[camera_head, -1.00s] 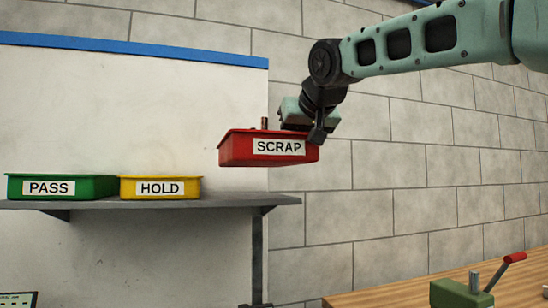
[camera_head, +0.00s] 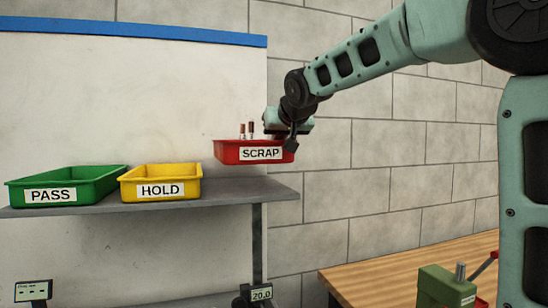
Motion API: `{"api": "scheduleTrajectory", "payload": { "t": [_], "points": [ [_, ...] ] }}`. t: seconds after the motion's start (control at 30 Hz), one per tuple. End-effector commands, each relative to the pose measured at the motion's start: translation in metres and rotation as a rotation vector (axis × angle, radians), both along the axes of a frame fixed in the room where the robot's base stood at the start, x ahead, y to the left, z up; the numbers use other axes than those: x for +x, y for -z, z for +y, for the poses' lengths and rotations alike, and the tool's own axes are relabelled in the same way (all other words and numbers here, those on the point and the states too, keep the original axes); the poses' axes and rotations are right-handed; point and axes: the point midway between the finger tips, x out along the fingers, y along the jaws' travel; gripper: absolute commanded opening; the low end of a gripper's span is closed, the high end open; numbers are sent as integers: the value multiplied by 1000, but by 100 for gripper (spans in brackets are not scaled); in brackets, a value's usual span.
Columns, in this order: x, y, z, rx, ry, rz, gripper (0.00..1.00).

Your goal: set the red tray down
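The red tray (camera_head: 228,152), labelled SCRAP, is held in the air above the right end of the grey shelf (camera_head: 240,191). A gap shows between its underside and the shelf top.
The green PASS tray (camera_head: 98,183) and yellow HOLD tray (camera_head: 187,183) stand on the shelf to the left. The shelf top right of the yellow tray is clear. A wooden bench (camera_head: 375,275) with a green vise (camera_head: 445,288) is at lower right.

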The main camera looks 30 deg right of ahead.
Motion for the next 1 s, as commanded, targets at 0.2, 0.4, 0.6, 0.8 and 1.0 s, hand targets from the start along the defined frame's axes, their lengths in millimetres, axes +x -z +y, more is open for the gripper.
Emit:
{"api": "scheduleTrajectory", "payload": {
  "t": [0.2, 0.4, 0.6, 0.8, 1.0],
  "points": [
    [25, -3, -8, 0, 1, -2, 0],
    [31, 12, -9, -1, 1, -1, 0],
    [31, 28, -9, -1, 0, -3, 0],
    [30, 48, -9, -1, 0, 0, 0],
    [34, 68, -9, -1, -1, -2, 0]
  ]
}}
